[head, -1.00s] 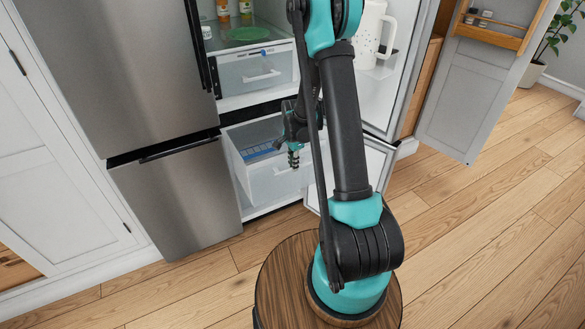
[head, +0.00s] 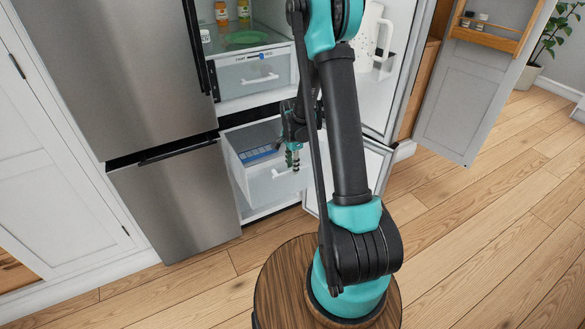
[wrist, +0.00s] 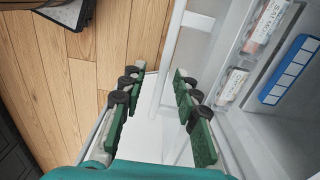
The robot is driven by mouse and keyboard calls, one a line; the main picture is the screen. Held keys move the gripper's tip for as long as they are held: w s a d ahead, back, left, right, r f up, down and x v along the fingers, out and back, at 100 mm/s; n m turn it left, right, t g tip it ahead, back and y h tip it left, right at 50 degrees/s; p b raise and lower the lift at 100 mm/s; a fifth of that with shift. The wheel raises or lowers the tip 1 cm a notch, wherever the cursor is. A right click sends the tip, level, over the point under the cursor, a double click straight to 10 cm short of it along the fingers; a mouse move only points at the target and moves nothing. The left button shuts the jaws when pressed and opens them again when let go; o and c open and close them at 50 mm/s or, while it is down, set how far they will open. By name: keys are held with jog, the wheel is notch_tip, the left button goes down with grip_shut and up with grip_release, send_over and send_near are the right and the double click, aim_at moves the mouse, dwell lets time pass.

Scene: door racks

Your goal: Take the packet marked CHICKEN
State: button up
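In the wrist view, two white packets with printed labels and reddish contents lie in the open freezer drawer. One packet (wrist: 268,24) is at the upper right and the other packet (wrist: 233,87) is below it. The print is too small to read surely, so I cannot tell which is marked CHICKEN. My gripper (wrist: 157,76) is open, with nothing between its green fingers, and is to the left of the packets in the picture. In the head view my gripper (head: 292,158) is at the front of the drawer (head: 270,185); the packets cannot be made out there.
A blue tray (wrist: 290,70) lies in the drawer beside the packets; it also shows in the head view (head: 258,153). A closed upper drawer (head: 250,76) is above. The open fridge door (head: 382,60) stands to the right. The wooden floor (head: 480,240) is clear.

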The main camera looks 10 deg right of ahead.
notch_tip(320, 180, up, 11)
dwell(0.4)
jog(key=shift+s, duration=0.15)
jog(key=s+d+r+n+t, duration=0.1)
jog(key=s+n+t, duration=0.1)
jog(key=s+n, duration=0.5)
jog(key=s+d+r+n+t, duration=0.1)
jog(key=s+n, duration=0.6)
jog(key=s, duration=1)
jog(key=shift+s+d+r+t, duration=0.35)
jog(key=shift+d+t, duration=0.15)
jog(key=shift+t, duration=0.1)
jog(key=shift+o, duration=0.3)
